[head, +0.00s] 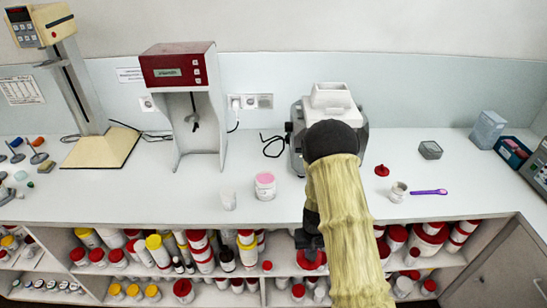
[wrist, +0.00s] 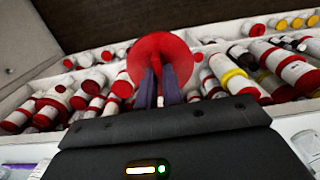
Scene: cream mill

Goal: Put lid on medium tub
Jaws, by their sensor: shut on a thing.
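My gripper (head: 309,240) is in front of the counter's front edge, at shelf height. In the wrist view its two dark fingers (wrist: 160,82) are shut on a round red lid (wrist: 162,50). The lid also shows below the gripper in the head view (head: 311,262). A white tub with a pink top (head: 265,187) stands upright on the counter, up and left of my gripper. I cannot tell for sure which is the medium tub.
Shelves (head: 200,298) under the counter hold many red- and yellow-capped containers close to my gripper. A red lid (head: 382,170) and a purple spoon (head: 429,192) lie on the right. A red-topped machine (head: 180,65) stands at the back.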

